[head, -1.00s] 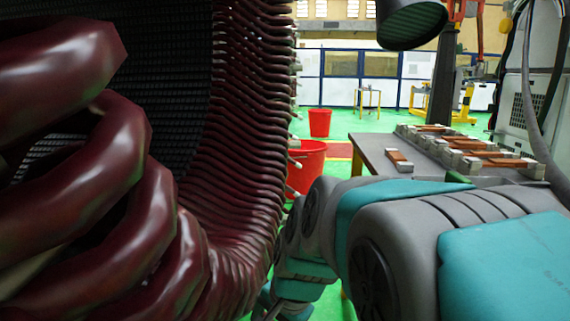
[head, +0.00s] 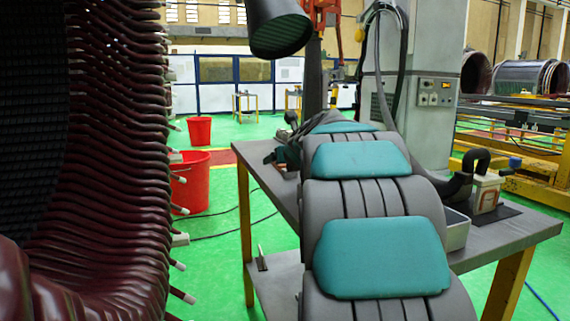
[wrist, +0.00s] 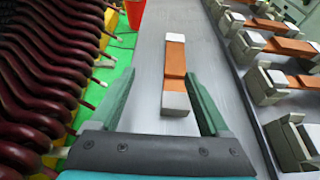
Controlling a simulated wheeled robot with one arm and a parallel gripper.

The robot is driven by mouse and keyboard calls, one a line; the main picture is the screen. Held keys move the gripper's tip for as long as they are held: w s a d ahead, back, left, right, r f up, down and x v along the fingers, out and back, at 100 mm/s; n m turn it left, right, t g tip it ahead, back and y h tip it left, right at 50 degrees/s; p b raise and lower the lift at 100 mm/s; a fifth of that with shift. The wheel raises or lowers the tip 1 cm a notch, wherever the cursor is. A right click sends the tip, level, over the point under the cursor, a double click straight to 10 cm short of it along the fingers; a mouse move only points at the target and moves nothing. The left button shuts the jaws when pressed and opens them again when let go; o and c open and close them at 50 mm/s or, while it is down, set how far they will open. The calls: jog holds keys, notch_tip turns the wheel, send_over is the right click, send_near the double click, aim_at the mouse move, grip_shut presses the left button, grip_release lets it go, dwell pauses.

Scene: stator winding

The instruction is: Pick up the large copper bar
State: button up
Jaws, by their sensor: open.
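A copper bar (wrist: 175,60) with pale ends lies lengthwise on the grey table top (wrist: 148,75), seen in the wrist view. My gripper (wrist: 157,75) is open. Its two green fingers point toward the bar, one on each side in the picture, and nothing is held. The bar appears nearer the right finger. I cannot tell how high the fingers are above it. In the head view my arm hides the bar and my gripper.
More copper bars (wrist: 287,45) rest on pale and grey-green blocks along the right. Dark red stator coils (wrist: 40,75) stand close on the left. A white block with a black handle (head: 487,190) stands on the table's right end. Red bins (head: 190,183) stand on the green floor.

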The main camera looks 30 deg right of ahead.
aim_at(282, 166)
jog(key=d, duration=0.1)
jog(key=s+d, duration=0.1)
jog(key=shift+d+r, duration=0.15)
jog(key=shift+d, duration=0.15)
jog(key=shift+x, duration=3.75)
jog(key=shift+a, duration=0.1)
grip_shut()
